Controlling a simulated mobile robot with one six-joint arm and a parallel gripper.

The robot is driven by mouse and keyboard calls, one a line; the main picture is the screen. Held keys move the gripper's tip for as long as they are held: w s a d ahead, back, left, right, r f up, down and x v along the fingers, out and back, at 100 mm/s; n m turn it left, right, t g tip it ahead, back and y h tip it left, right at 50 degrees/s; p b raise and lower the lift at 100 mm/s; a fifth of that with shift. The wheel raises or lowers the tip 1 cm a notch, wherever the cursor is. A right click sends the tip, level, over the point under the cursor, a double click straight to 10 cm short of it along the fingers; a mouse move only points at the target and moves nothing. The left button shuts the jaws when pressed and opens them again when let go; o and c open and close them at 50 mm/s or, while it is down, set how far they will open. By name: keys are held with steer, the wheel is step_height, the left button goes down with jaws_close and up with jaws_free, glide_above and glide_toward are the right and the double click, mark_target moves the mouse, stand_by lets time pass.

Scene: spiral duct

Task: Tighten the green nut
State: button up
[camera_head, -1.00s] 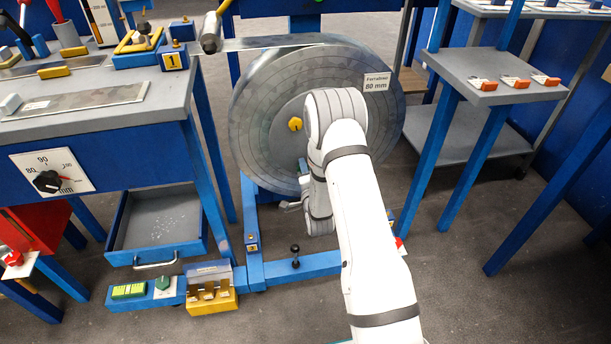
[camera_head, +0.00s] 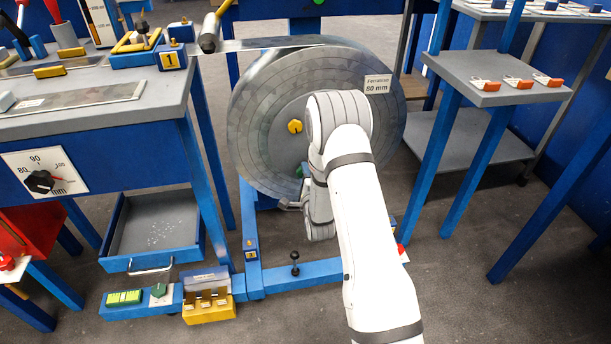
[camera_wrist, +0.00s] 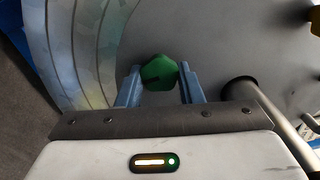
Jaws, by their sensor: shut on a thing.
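The green nut (camera_wrist: 159,73) sits in the wrist view between the two blue fingers of my gripper (camera_wrist: 160,82). The fingers are shut on it from both sides, with the grey face of the coil reel behind it. My gripper is mostly hidden there behind my own white arm. The large grey reel (camera_head: 262,135) stands upright, with a yellow knob (camera_head: 295,126) near its middle and a Ferrabrec 80 mm label (camera_head: 377,84).
A metal rod (camera_wrist: 270,115) lies close to the right of my gripper. A blue bench with an open drawer (camera_head: 150,262) stands left. A grey side table (camera_head: 480,70) with orange clips stands right. A blue base frame (camera_head: 300,272) with a black knob runs below the reel.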

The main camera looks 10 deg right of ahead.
steer(key=shift+d, duration=0.1)
steer(key=o, duration=1)
steer(key=shift+c, duration=0.2)
steer(key=shift+s, duration=0.1)
steer(key=s+p, duration=0.2)
steer(key=s, duration=0.5)
steer(key=shift+s, duration=0.3)
steer(key=shift+s, duration=0.1)
